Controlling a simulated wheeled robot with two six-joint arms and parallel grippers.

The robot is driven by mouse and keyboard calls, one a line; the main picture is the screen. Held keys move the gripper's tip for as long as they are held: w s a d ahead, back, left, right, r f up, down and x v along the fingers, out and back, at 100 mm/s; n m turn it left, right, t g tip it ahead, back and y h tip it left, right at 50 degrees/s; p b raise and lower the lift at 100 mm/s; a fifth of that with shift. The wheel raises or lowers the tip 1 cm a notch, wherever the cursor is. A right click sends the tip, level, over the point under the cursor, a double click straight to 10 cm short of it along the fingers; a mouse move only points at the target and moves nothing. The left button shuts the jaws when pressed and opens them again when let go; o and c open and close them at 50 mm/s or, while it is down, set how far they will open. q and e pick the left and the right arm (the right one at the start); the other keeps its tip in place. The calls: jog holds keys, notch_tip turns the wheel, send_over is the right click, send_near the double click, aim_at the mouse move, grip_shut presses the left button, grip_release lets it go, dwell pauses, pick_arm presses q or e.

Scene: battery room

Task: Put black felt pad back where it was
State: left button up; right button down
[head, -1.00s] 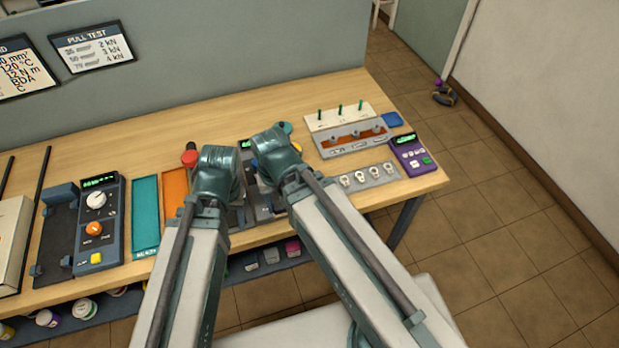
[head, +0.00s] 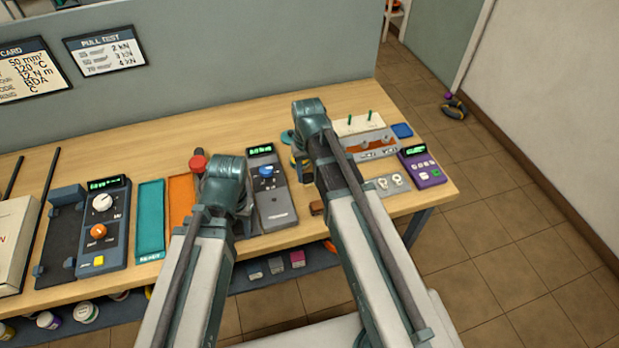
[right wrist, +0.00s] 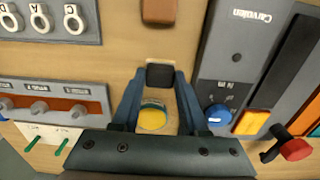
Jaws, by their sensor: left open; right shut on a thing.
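The black felt pad (right wrist: 160,76) shows in the right wrist view as a small dark square between the fingertips of my right gripper (right wrist: 160,80), which is shut on it. In the head view the pad is hidden behind my right arm. That arm reaches over the bench between the grey meter and the terminal blocks. My left gripper (head: 232,200) is over the bench at the left edge of the grey meter, open, with its fingers mostly hidden by its wrist.
A yellow round item (right wrist: 152,116) lies below the right fingers. A brown block (head: 317,208) lies near the bench's front edge. The grey meter (head: 273,205) with a blue knob stands left of my right arm. A purple device (head: 422,167) stands at the bench's right end.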

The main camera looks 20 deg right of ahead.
aim_at(310, 173)
jog(key=shift+w+d, duration=0.25)
jog(key=shift+w, duration=0.1)
pick_arm(q)
notch_tip(310, 173, down, 4)
jog(key=b, duration=0.3)
jog(key=shift+r+b, duration=0.15)
jog(key=shift+b, duration=0.15)
pick_arm(e)
notch_tip(310, 173, down, 4)
jog(key=shift+w+d+r, duration=0.15)
jog(key=shift+r, duration=0.05)
pick_arm(q)
jog(key=shift+f, duration=0.2)
pick_arm(e)
jog(key=shift+f, duration=0.25)
pick_arm(q)
jog(key=shift+r, duration=0.1)
pick_arm(e)
jog(key=shift+c, duration=2.2)
grip_release()
jog(key=shift+r, duration=0.1)
pick_arm(q)
jog(key=shift+r, duration=0.15)
pick_arm(e)
jog(key=shift+r, duration=0.15)
